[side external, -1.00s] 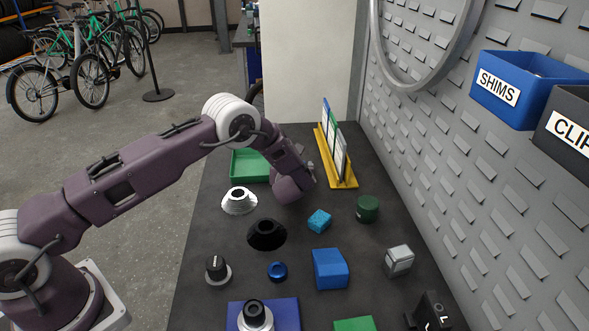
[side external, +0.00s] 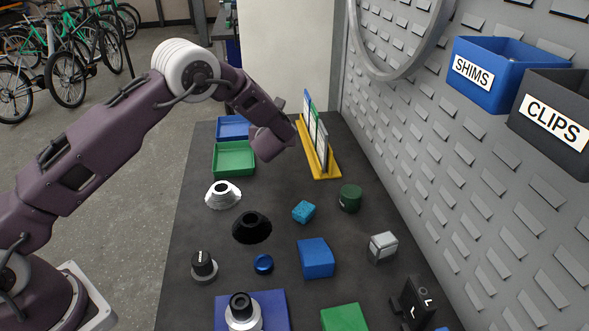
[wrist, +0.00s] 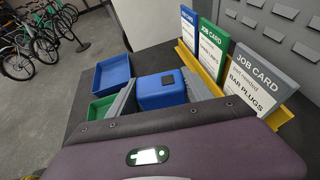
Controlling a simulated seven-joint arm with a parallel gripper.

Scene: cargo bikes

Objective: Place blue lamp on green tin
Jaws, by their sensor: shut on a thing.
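A blue box-shaped thing with a dark square patch, which I take for the blue lamp (wrist: 160,98), is between the two grey fingers of my gripper (wrist: 162,88) in the wrist view. My gripper is shut on it. In the side view my gripper (side external: 270,143) is over the far part of the table, near the yellow rack, and its fingers and the lamp are hidden. The green tin (side external: 350,199), a dark green cylinder, stands upright on the table to the right of my gripper and nearer the camera. Its top looks clear.
A yellow rack (side external: 328,173) with job cards stands beside my gripper. Green (side external: 234,158) and blue (side external: 233,127) trays lie at the far left. A speckled blue cube (side external: 303,211) is left of the tin. A silver box (side external: 383,246) and blue block (side external: 316,258) are nearer.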

